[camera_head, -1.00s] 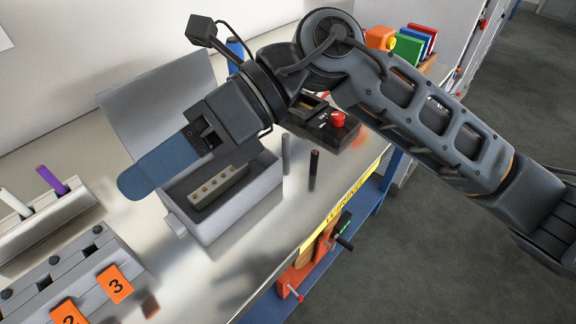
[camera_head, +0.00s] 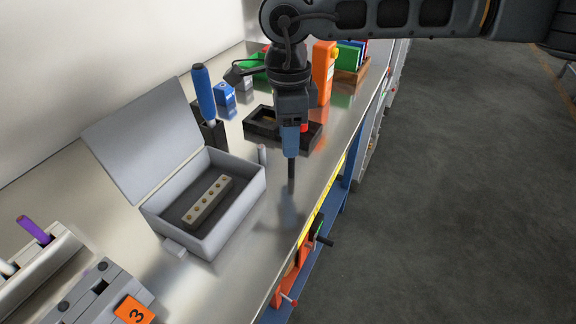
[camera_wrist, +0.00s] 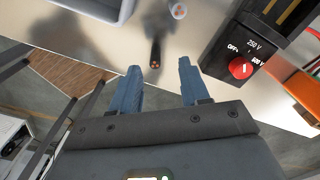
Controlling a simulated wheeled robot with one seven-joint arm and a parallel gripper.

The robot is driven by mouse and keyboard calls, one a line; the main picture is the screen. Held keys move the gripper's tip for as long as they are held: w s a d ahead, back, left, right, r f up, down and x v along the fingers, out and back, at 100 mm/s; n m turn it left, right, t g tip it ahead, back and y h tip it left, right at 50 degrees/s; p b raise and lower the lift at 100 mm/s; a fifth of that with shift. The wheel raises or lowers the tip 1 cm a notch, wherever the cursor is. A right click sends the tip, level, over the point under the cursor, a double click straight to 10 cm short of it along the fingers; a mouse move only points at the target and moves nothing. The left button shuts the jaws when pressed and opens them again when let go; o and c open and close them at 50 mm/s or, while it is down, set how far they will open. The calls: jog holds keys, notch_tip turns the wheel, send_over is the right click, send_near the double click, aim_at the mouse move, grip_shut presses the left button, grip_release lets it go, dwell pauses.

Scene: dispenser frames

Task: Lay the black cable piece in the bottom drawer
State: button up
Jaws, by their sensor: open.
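The black cable piece (camera_head: 291,170) stands upright on the metal worktop, close to its front edge. In the wrist view the cable piece (camera_wrist: 155,50) shows its end with small copper cores, just beyond the gap between my fingertips. My gripper (camera_head: 291,154) points down with blue fingers directly over the cable piece in the head view. In the wrist view my gripper (camera_wrist: 158,67) is open, with nothing between the fingers. A bottom drawer cannot be made out in either view.
A pale grey cable piece (camera_head: 262,153) stands behind and left. An open grey box (camera_head: 232,212) holds a beige strip with holes. A black tester with a red knob (camera_wrist: 240,68) is close on the right. Slotted grey blocks stand at lower left; bare worktop lies in front of the box.

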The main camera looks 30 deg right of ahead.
aim_at(292, 160)
jog(key=shift+s+d+f+p, duration=0.1)
jog(key=shift+s+f+p, duration=0.1)
jog(key=shift+f, duration=0.8)
jog(key=shift+s+a+f+p, duration=0.1)
jog(key=shift+f+p, duration=0.05)
jog(key=shift+f, duration=0.8)
jog(key=shift+s+d+f+p, duration=0.1)
jog(key=shift+f+p, duration=0.1)
jog(key=shift+f, duration=0.8)
grip_shut()
